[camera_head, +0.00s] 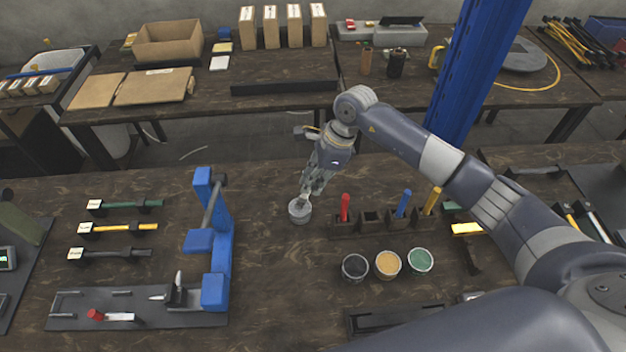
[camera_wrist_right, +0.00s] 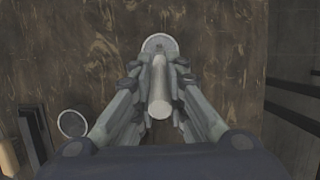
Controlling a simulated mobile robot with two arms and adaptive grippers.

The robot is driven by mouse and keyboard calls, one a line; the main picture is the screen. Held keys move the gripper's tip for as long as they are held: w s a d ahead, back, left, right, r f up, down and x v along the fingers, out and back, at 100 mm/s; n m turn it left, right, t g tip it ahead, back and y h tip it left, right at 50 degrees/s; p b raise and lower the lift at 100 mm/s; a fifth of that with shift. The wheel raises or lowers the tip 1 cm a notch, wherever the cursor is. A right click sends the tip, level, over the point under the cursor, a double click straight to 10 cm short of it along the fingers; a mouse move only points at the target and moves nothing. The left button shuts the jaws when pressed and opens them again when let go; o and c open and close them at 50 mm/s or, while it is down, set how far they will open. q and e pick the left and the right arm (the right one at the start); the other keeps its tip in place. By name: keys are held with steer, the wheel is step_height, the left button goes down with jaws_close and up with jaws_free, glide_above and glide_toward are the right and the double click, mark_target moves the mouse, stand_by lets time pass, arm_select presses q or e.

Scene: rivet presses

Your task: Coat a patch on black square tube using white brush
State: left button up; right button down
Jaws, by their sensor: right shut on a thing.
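My right gripper (camera_head: 308,188) is shut on the white brush, whose pale round handle (camera_wrist_right: 160,85) shows between the fingers in the wrist view. The brush points down at a small round grey-white cup (camera_head: 299,211), which also shows in the wrist view (camera_wrist_right: 158,41). I cannot tell whether the brush tip is inside the cup or just above it. The black square tube (camera_head: 115,253) lies on the left of the table, with a pale label at its left end, below a yellow tube (camera_head: 128,227) and a green tube (camera_head: 130,205). My left gripper is not in view.
A rack (camera_head: 372,228) holds red, blue and yellow brushes right of the gripper. Black (camera_head: 355,267), orange (camera_head: 388,263) and green (camera_head: 420,261) paint cups stand before it. A blue press (camera_head: 221,245) stands between tubes and cup. A dark plate (camera_head: 75,322) lies front left.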

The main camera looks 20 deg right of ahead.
steer(key=shift+s+f+b, duration=0.15)
steer(key=shift+f+b, duration=0.2)
steer(key=shift+b, duration=0.1)
stand_by(1.7)
steer(key=shift+r+p, duration=0.6)
steer(key=shift+r, duration=0.7)
steer(key=shift+r+p, duration=1)
steer(key=shift+r, duration=1.35)
steer(key=shift+s+n, duration=0.2)
steer(key=shift+n, duration=0.2)
steer(key=s+d+r+n+g+h+b, duration=0.1)
steer(key=s+d+n+g+h+b, duration=0.1)
steer(key=s+n, duration=0.6)
steer(key=s+d+r+n+g+h+b, duration=0.2)
steer(key=s+n+b, duration=0.1)
steer(key=s+n, duration=0.5)
steer(key=n, duration=0.3)
steer(key=shift+s+d+r+g, duration=0.15)
steer(key=shift+s+r+g, duration=0.1)
steer(key=shift+g, duration=0.15)
